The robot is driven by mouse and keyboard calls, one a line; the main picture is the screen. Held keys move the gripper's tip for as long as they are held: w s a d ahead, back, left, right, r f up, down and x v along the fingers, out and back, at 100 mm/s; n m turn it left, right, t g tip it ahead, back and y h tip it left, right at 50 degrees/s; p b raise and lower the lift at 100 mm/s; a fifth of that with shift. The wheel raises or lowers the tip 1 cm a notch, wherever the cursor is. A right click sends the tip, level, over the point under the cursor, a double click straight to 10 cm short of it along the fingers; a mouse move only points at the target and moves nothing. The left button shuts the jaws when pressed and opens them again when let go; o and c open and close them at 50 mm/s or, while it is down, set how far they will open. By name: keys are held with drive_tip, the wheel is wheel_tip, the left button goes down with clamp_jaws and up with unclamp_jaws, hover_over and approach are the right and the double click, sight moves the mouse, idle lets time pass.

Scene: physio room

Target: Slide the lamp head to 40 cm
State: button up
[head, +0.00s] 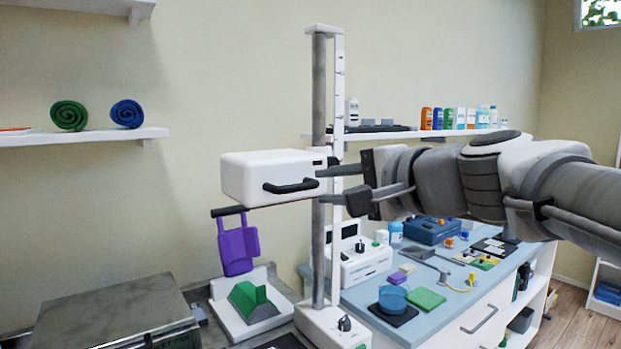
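The post stands on a white base with a black knob (345,323). A purple device (238,246) and a green wedge (252,302) are below the lamp head. A blue-topped counter (440,322) with several small items lies below my arm. Shelves hold rolled towels and bottles.

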drive_tip(key=v, duration=0.8)
drive_tip(key=shift+s+d+p, duration=0.25)
drive_tip(key=shift+s+p, duration=0.05)
drive_tip(key=shift+p, duration=0.05)
drive_tip(key=s+d+f+n+g+h+p, duration=0.2)
drive_tip(key=s+f+n+g+h+p, duration=0.1)
drive_tip(key=f, duration=0.5)
drive_tip(key=s+d+f+n+g+h+p, duration=0.2)
drive_tip(key=s+f+n+g+h+p, duration=0.2)
drive_tip(key=s+f+n, duration=0.4)
drive_tip(key=f+h+p, duration=0.1)
drive_tip(key=p, duration=0.1)
drive_tip(key=shift+d+f+h+p, duration=0.2)
drive_tip(key=shift+d+h+p, duration=0.1)
drive_tip(key=shift+h, duration=0.1)
